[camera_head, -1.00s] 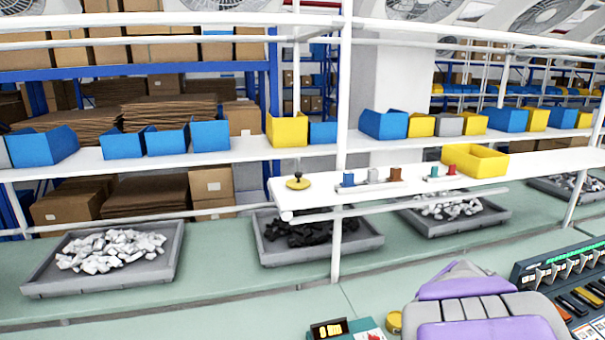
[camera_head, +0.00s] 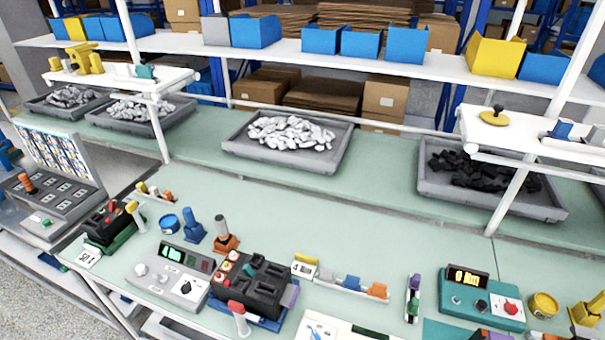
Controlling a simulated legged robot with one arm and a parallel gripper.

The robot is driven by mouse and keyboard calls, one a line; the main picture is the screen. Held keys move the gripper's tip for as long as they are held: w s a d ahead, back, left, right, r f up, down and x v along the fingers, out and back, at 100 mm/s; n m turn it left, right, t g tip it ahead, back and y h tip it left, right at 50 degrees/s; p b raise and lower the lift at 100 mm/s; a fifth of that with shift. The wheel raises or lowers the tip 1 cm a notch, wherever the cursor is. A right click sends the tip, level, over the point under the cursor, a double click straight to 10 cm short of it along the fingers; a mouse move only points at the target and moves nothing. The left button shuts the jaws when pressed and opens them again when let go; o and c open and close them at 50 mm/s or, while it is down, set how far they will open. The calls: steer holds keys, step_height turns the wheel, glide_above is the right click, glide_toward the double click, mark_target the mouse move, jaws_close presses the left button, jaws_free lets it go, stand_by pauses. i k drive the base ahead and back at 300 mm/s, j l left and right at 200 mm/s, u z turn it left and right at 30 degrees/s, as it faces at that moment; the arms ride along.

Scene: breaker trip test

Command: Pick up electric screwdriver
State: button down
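I cannot clearly tell which item is the electric screwdriver. Several upright handled tools stand on the pale green bench: a blue one (camera_head: 192,226), a grey-topped one on an orange base (camera_head: 224,235), a red-and-white one (camera_head: 238,317) and a yellow one (camera_head: 586,312) at the right edge. My gripper is not in view.
A grey meter box (camera_head: 170,275), a black breaker block (camera_head: 255,288) and a teal meter (camera_head: 482,300) crowd the bench front. Grey trays of white pieces (camera_head: 340,160) and black pieces (camera_head: 428,185) lie behind. White posts and shelves cross the back. The middle bench is fairly clear.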

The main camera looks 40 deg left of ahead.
mark_target(221, 222)
steer(key=u, duration=0.4)
steer(key=j+u, duration=0.1)
steer(key=u, duration=0.7)
steer(key=j+u, duration=0.1)
steer(key=u, duration=0.3)
steer(key=i+u, duration=0.1)
steer(key=u, duration=0.3)
steer(key=z, duration=2.15)
steer(key=u, duration=2.15)
steer(key=i+j+z, duration=0.15)
steer(key=j+z, duration=0.15)
steer(key=i+j+z, duration=0.15)
steer(key=j+z, duration=0.15)
steer(key=i+j+z, duration=0.1)
steer(key=j+z, duration=0.2)
